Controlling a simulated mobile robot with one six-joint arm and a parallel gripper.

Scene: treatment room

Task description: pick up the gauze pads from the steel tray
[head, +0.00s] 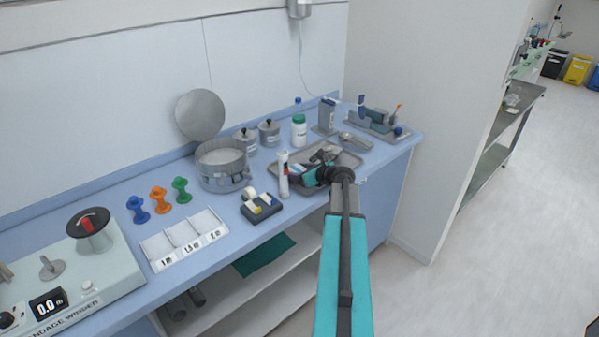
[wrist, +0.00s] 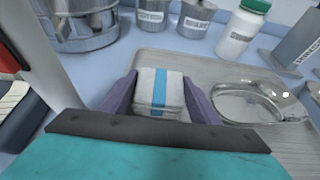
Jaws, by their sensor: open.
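The gauze pads (wrist: 160,92) are a white bundle with a blue band, seen in the wrist view on the steel tray (wrist: 215,72). My gripper (wrist: 160,95) is open, with one purple finger on each side of the bundle. I cannot tell whether the fingers touch it. In the head view my gripper (head: 308,176) is over the left part of the steel tray (head: 345,160), and my arm covers the tray's near part. The pads are mostly hidden there.
A clear dish (wrist: 258,102) lies to the right on the tray. A white-and-red cylinder (head: 283,175) stands close left of my gripper. A steel drum (head: 222,168), lidded canisters and a green-capped bottle (head: 299,132) stand behind. A tape dispenser (head: 262,208) is front left.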

